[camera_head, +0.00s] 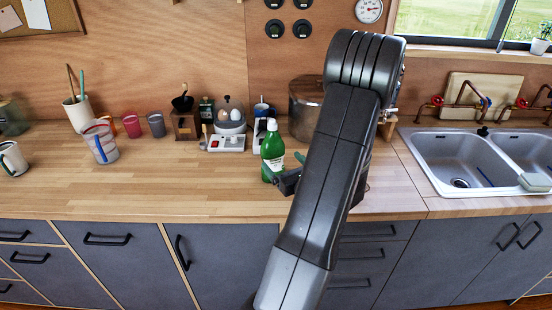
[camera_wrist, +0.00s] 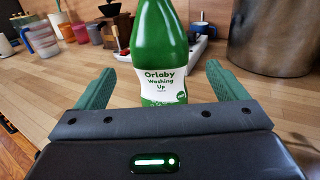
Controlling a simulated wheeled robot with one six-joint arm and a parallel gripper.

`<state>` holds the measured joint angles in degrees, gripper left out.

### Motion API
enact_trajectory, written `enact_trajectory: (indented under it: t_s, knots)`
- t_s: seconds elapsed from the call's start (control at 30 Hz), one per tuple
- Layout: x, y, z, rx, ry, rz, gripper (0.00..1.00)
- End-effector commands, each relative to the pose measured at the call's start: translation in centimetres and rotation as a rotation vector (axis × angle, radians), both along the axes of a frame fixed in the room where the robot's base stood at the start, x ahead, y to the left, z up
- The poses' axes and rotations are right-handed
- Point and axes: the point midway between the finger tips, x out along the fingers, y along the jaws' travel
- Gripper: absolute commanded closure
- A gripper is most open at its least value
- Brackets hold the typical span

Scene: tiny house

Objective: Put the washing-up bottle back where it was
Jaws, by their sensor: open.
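The green washing-up bottle (camera_head: 272,150) with a white cap and label stands upright on the wooden worktop, left of my arm in the head view. In the wrist view the bottle (camera_wrist: 160,50) is straight ahead, its label reading "Orlaby Washing Up", its top cut off by the frame. My gripper (camera_wrist: 158,82) is open, one green finger on each side of the bottle with a gap visible on both sides. In the head view my gripper (camera_head: 290,178) is partly hidden by my arm, low beside the bottle.
Behind the bottle are a white tray (camera_head: 226,143) and a large metal pot (camera_head: 304,108). A measuring jug (camera_head: 100,142) and several cups stand to the left. The double sink (camera_head: 465,160) is to the right, with a sponge (camera_head: 534,182) on it. The front worktop left of the bottle is clear.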

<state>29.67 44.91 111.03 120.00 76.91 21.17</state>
Motion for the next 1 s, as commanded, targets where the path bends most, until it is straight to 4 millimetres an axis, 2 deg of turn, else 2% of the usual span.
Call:
enact_trajectory:
  t_s: [0.1, 0.33, 0.97, 1.0]
  knots:
    - [-2.0, -1.1, -0.1, 0.000, -0.001, -0.004, 0.08]
    - [-4.0, -2.2, 0.0, 0.000, -0.001, -0.002, 0.08]
    - [-4.4, -2.3, 0.1, 0.000, 0.000, 0.001, 0.08]
    - [-4.4, -2.3, 0.1, 0.000, 0.000, 0.001, 0.12]
